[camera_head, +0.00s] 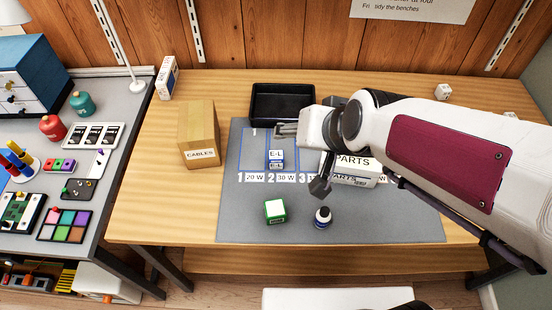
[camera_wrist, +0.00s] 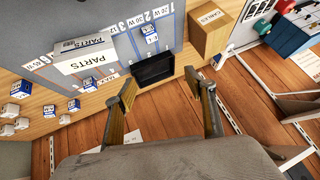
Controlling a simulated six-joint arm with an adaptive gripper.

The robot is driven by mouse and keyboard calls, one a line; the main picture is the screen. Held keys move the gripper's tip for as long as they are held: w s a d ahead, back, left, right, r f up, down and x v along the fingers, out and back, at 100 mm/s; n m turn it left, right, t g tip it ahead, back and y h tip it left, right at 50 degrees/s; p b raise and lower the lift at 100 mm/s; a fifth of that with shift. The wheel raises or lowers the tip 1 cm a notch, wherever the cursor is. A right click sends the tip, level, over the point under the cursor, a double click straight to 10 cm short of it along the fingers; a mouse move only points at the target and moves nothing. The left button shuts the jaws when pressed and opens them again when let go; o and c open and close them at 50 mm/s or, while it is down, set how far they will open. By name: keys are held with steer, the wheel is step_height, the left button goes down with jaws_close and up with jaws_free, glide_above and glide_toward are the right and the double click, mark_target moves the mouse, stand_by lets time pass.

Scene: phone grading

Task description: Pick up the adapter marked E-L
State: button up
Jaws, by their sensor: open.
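The adapter marked E-L (camera_head: 276,158) is a small white and blue block standing on the grey mat, in the lane numbered 2. In the wrist view a small white and blue block (camera_wrist: 149,33) stands in a mat lane, its mark too small to read. My gripper (camera_head: 298,155) is above the mat, close to the adapter in the head view and apart from it. In the wrist view its two fingers (camera_wrist: 165,100) are wide apart with nothing between them.
A white PARTS box (camera_head: 352,168) stands right of the adapter, partly behind my gripper. A black tray (camera_head: 283,117) lies behind the lanes. A CABLES box (camera_head: 199,135) stands left. A green and white block (camera_head: 275,211) and a dark round-topped item (camera_head: 323,218) stand on the front mat.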

steer(key=w+a+f, duration=0.4)
steer(key=m+t+h, duration=0.2)
glide_above(273, 162)
steer(key=s+a, duration=0.3)
step_height(273, 162, down, 11)
steer(key=f, duration=0.2)
steer(key=f+t+h, duration=0.2)
steer(key=f, duration=0.1)
steer(key=shift+s+d+f, duration=0.3)
steer(key=shift+s+d, duration=0.05)
steer(key=shift+d, duration=0.05)
steer(key=shift+s+d+f+t+h, duration=0.25)
steer(key=shift+s+f+t+h, duration=0.1)
steer(key=shift+f+h, duration=0.2)
steer(key=shift+s+d+f+t+h, duration=0.25)
steer(key=shift+s+d+f+t, duration=0.05)
steer(key=shift+t, duration=0.05)
steer(key=shift+w, duration=0.15)
steer(key=shift+x, duration=1.15)
steer(key=shift+w+d+f, duration=0.1)
